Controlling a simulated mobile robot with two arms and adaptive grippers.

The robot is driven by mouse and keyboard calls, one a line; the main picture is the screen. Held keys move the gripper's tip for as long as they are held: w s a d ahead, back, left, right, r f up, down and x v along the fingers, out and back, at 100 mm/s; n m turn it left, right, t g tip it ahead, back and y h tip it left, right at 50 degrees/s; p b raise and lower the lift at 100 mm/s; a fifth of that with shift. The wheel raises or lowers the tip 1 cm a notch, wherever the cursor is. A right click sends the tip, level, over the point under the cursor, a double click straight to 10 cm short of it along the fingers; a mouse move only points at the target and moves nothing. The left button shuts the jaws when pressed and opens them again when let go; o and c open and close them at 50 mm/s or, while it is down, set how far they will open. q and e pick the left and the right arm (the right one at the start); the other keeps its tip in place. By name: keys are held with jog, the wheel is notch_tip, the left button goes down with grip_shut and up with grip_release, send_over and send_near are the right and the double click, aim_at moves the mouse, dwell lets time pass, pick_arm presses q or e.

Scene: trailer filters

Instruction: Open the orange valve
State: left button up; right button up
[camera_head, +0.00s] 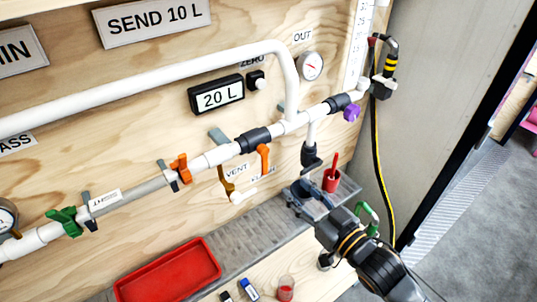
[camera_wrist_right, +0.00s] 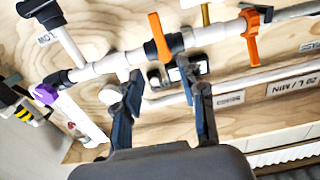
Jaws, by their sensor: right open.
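Two orange valve handles show on the white pipe run. One orange handle (camera_head: 263,160) hangs down beside a black collar, right of the VENT label; it also shows in the wrist view (camera_wrist_right: 159,38). The other orange handle (camera_head: 181,168) is farther left on the pipe, and shows at the upper right in the wrist view (camera_wrist_right: 250,36). My right gripper (camera_head: 308,190) is open and empty, below and right of the nearer orange handle. In the wrist view its fingertips (camera_wrist_right: 158,70) lie either side of that handle's line, apart from it. My left gripper is out of view.
A purple handle (camera_head: 351,112) and a green handle (camera_head: 66,221) sit on the same pipe. A black fitting (camera_head: 310,156) hangs close to my right gripper. A black-and-yellow hose (camera_head: 376,170) runs down at right.

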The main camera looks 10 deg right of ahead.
aim_at(266, 161)
jog(key=p+x, duration=0.3)
jog(key=x, duration=1)
jog(key=shift+s+a+r, duration=0.1)
jog(key=shift+a+r, duration=0.05)
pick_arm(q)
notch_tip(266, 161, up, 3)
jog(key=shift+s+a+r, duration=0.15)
pick_arm(e)
jog(key=shift+w+a, duration=0.1)
jog(key=shift+w, duration=0.25)
jog(key=shift+c, duration=0.2)
grip_shut()
